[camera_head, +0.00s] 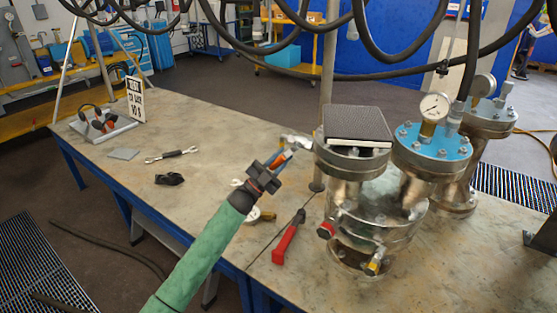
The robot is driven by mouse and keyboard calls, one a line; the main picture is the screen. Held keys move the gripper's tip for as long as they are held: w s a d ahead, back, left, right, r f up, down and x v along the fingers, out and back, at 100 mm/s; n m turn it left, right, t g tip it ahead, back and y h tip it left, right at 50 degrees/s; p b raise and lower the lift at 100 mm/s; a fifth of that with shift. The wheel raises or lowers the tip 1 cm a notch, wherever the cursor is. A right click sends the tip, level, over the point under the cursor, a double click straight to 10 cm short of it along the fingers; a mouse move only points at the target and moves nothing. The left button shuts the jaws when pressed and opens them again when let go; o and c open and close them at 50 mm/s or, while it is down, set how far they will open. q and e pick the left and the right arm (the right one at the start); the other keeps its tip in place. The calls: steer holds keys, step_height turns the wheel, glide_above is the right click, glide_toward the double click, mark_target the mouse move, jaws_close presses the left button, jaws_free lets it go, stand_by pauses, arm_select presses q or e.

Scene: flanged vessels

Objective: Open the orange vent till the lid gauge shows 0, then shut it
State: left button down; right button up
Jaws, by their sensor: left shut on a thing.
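A round white dial gauge (434,107) stands on the blue bolted lid (433,143) of the front right vessel neck; its reading is too small to tell. Low on the steel vessel (372,230) are a red-tipped fitting (326,230) and a yellow-tipped fitting (376,263). I cannot pick out a clearly orange vent on it. My left gripper (277,165), on a green-sleeved arm, is left of the vessel and apart from it, above the table. It is shut on a small orange and blue thing (280,159), mostly hidden by the fingers. My right gripper is not in view.
A dark grid-topped block (357,124) covers the left vessel flange. A second gauge (482,87) stands behind. A red-handled tool (289,237), a wrench (171,155) and a black item (169,179) lie on the table (215,140). Black hoses (375,55) hang above.

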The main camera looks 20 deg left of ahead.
arm_select(q)
steer(key=shift+s+d+f+n+t+y+b, duration=0.25)
steer(key=shift+d+n+t+y, duration=0.4)
steer(key=shift+n+t+y, duration=1.45)
steer(key=shift+s+d+f+n+t+y+b, duration=0.1)
steer(key=shift+s+d+f+n+t+y, duration=0.4)
steer(key=shift+n+y, duration=2.8)
steer(key=shift+w+d+f+n+t+y+b, duration=0.15)
steer(key=shift+d+n+t+y, duration=0.6)
steer(key=shift+n+t+y, duration=1.95)
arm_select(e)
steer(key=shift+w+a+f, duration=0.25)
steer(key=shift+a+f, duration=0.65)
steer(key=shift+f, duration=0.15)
arm_select(q)
steer(key=shift+s+n+g+h, duration=0.1)
steer(key=shift+n+g+h, duration=0.7)
steer(key=shift+n, duration=0.4)
steer(key=c, duration=1.3)
jaws_free()
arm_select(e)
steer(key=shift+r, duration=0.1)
arm_select(q)
steer(key=shift+o, duration=0.2)
